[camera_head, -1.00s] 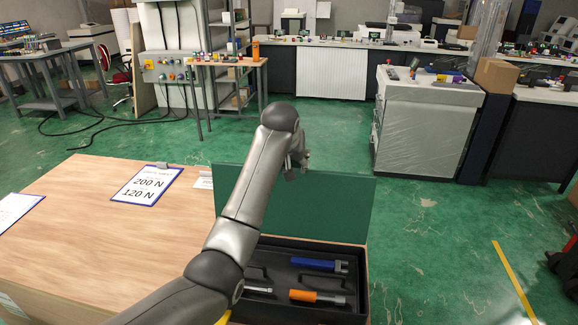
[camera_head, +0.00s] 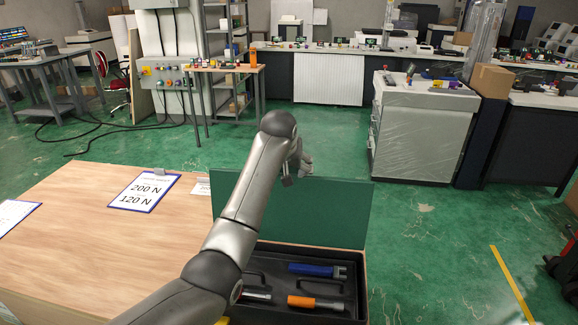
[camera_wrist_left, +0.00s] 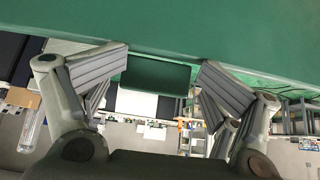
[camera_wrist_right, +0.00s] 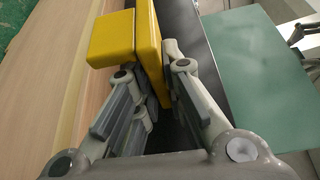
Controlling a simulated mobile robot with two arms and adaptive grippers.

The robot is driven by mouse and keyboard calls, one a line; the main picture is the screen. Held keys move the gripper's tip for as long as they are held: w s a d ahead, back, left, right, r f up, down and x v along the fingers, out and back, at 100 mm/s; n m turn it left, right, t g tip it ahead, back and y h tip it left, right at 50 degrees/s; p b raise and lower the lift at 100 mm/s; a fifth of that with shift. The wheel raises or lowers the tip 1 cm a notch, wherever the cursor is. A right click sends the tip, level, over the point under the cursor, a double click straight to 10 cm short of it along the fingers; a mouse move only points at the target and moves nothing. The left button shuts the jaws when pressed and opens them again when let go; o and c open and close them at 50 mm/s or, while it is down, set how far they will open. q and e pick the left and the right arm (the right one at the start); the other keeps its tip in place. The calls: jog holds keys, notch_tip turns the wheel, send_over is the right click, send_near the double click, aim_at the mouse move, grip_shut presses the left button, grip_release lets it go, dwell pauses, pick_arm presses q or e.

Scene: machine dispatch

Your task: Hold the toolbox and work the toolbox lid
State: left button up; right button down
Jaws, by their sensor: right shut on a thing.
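The toolbox stands at the right end of the wooden table, its green lid (camera_head: 330,210) raised upright at the back and its dark tray (camera_head: 345,262) open to view. My left gripper (camera_head: 300,170) is at the lid's top edge in the head view. In the left wrist view its spread fingers (camera_wrist_left: 165,72) are on either side of a green tab (camera_wrist_left: 155,75) below the lid surface (camera_wrist_left: 190,25); contact is unclear. My right gripper (camera_wrist_right: 150,90) is shut on a yellow handle (camera_wrist_right: 150,45) on the toolbox's side. My left arm hides part of the box.
A blue-handled tool (camera_head: 315,270) and an orange-handled tool (camera_head: 310,302) lie in the tray. A clipboard (camera_head: 145,190) lies on the wooden table (camera_head: 90,230). Green floor (camera_head: 420,225) is free behind and right of the box.

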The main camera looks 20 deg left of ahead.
pick_arm(q)
jog(key=shift+w+a, duration=0.1)
jog(key=shift+a, duration=0.05)
pick_arm(e)
jog(key=shift+s+d+f, duration=0.1)
jog(key=shift+s+f, duration=0.2)
jog(key=shift+f, duration=0.15)
pick_arm(q)
jog(key=shift+r, duration=0.3)
jog(key=v, duration=1.1)
jog(key=shift+s, duration=0.35)
pick_arm(e)
jog(key=shift+w+r, duration=0.1)
jog(key=shift+w, duration=0.05)
pick_arm(q)
jog(key=shift+r, duration=0.15)
pick_arm(e)
jog(key=c, duration=1.5)
grip_release()
jog(key=shift+w+r, duration=0.1)
pick_arm(q)
jog(key=shift+w, duration=0.1)
pick_arm(e)
jog(key=shift+o, duration=0.2)
jog(key=shift+r, duration=0.1)
